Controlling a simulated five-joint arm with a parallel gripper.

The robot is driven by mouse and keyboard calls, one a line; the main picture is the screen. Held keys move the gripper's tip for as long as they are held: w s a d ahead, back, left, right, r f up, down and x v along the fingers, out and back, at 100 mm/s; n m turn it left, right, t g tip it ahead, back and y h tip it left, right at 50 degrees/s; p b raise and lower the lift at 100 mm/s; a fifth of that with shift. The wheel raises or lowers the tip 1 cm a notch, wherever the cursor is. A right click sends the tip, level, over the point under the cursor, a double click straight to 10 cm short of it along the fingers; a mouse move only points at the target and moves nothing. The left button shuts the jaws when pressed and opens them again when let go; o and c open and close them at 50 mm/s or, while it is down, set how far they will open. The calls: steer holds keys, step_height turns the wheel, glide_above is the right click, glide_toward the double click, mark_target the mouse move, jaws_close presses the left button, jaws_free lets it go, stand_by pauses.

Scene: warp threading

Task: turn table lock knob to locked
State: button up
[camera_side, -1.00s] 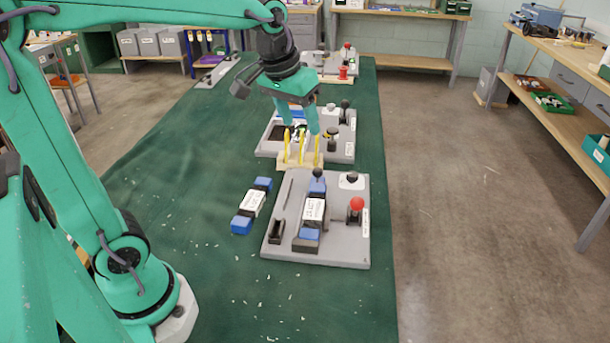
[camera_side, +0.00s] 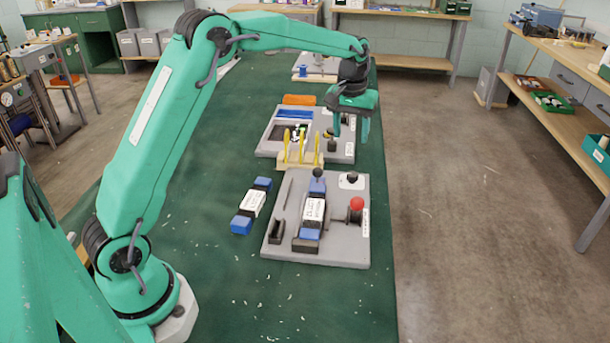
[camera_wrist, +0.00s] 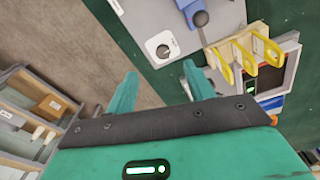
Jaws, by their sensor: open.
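The knob also shows in the wrist view (camera_wrist: 162,50), just beyond my fingertips. Its label is too small to read, so I cannot tell which setting it points to. My gripper (camera_side: 350,138) hangs above the right side of the middle grey board (camera_side: 271,145), behind that dial. In the wrist view my gripper (camera_wrist: 160,84) has its fingers spread with nothing between them. It is apart from the knob.
A yellow-pronged wooden rack (camera_side: 300,160) stands between the two boards. A red ball knob (camera_side: 357,204) and a blue-ended block (camera_side: 314,209) are on the near board. Another blue-ended block (camera_side: 251,205) lies left on the green cloth (camera_side: 200,220). The middle board's dark knobs are partly hidden.

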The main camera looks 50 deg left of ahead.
steer(key=n, duration=0.1)
glide_above(353, 174)
steer(key=shift+g, duration=0.4)
step_height(353, 174, down, 7)
steer(key=shift+r, duration=0.2)
steer(key=shift+f, duration=0.1)
steer(key=shift+f, duration=3.8)
steer(key=shift+c, duration=0.4)
steer(key=c, duration=0.9)
